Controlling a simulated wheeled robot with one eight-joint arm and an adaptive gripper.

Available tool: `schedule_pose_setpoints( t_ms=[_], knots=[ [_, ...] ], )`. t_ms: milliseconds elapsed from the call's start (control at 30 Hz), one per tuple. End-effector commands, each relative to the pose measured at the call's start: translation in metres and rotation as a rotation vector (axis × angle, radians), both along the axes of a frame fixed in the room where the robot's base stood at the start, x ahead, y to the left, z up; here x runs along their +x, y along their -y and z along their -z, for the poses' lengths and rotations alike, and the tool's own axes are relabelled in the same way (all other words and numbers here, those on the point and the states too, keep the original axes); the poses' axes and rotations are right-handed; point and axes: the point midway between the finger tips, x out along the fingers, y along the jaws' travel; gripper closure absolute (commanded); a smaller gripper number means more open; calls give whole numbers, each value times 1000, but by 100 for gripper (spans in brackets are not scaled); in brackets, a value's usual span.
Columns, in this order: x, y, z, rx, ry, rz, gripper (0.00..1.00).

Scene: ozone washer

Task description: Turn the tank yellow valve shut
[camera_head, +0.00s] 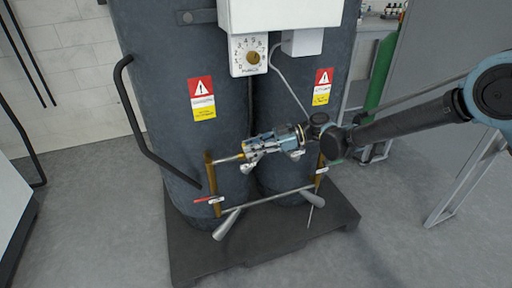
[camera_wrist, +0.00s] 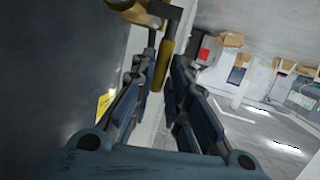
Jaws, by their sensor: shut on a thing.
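The tank yellow valve (camera_head: 229,159) sticks out sideways from the upper part of the upright brass pipe on the left dark tank (camera_head: 160,70). My gripper (camera_head: 247,156) comes in from the right and is shut on the valve's handle end. In the wrist view the yellow handle (camera_wrist: 163,67) lies between my two dark fingers (camera_wrist: 162,78), with its brass body (camera_wrist: 142,13) above at the top edge. The fingers hide part of the handle.
A red-handled valve (camera_head: 203,200) sits lower on the same brass pipe. A grey crossbar (camera_head: 265,201) runs low between the tanks. A black hose handle (camera_head: 140,135) curves at left. A white control box with a dial (camera_head: 249,55) hangs above. Open floor lies in front.

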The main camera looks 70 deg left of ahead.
Motion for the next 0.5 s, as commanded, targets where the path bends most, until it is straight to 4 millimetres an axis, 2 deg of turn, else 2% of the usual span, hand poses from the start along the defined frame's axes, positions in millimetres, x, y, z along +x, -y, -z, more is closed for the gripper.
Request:
schedule_pose_setpoints(
  t_ms=[167, 200, 233, 500],
  knots=[
    [1, 0, 1, -1, 3, 0, 100],
    [1, 0, 1, -1, 3, 0, 78],
    [1, 0, 1, -1, 3, 0, 77],
    [0, 0, 0, -1, 3, 0, 77]
  ],
)
